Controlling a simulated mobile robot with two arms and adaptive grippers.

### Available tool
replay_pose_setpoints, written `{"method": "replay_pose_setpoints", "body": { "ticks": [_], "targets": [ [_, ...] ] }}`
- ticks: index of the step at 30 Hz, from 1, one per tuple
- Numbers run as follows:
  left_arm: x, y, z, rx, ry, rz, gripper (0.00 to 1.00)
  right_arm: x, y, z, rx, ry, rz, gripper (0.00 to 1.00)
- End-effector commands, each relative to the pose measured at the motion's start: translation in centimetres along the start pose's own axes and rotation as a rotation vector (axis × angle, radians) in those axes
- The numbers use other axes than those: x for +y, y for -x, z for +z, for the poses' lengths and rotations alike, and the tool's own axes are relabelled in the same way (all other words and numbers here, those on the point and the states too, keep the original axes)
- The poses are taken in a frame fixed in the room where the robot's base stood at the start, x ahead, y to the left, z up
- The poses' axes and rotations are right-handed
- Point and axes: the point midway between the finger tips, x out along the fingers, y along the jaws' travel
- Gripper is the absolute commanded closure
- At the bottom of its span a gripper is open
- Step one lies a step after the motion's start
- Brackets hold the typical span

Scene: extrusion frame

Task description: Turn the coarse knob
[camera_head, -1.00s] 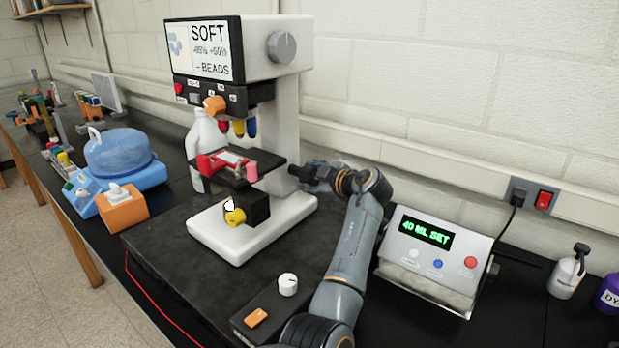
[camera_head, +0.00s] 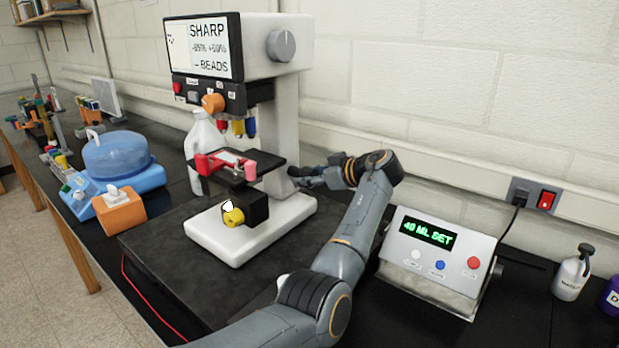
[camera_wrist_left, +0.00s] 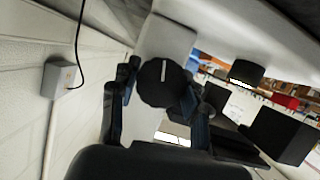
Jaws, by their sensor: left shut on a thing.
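The microscope (camera_head: 275,110) stands on a dark mat, and its screen (camera_head: 204,48) reads SHARP and BEADS. My left gripper (camera_head: 302,173) is at the right side of the microscope column, below stage height. In the left wrist view, the coarse knob (camera_wrist_left: 157,82) is a dark round knob with a white line. It sits between the fingers of my left gripper (camera_wrist_left: 160,95), which is shut on it. In the head view the fingers and column hide this knob. My right gripper is not in view.
The stage (camera_head: 238,172) with a red clip and pink piece is left of my gripper. A 40 ML SET box (camera_head: 440,262) stands right of my arm. A wall socket with a red switch (camera_head: 545,200) is behind.

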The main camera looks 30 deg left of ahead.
Motion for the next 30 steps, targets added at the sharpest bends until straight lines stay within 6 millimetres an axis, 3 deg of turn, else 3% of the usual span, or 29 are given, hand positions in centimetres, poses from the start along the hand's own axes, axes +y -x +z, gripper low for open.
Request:
{"method": "replay_pose_setpoints", "body": {
  "ticks": [16,17,19,30],
  "targets": [
    [0.03,-0.04,-0.34,0.006,-0.020,-0.009,0.85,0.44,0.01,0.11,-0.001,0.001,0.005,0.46],
    [0.04,-0.04,-0.34,0.006,-0.020,-0.009,0.48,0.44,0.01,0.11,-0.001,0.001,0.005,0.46],
    [0.04,-0.03,-0.31,0.005,-0.020,-0.008,0.34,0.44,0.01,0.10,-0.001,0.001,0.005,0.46],
    [0.05,0.26,-0.11,0.002,-0.022,-0.008,0.31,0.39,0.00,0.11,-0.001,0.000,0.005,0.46]
  ]
}}
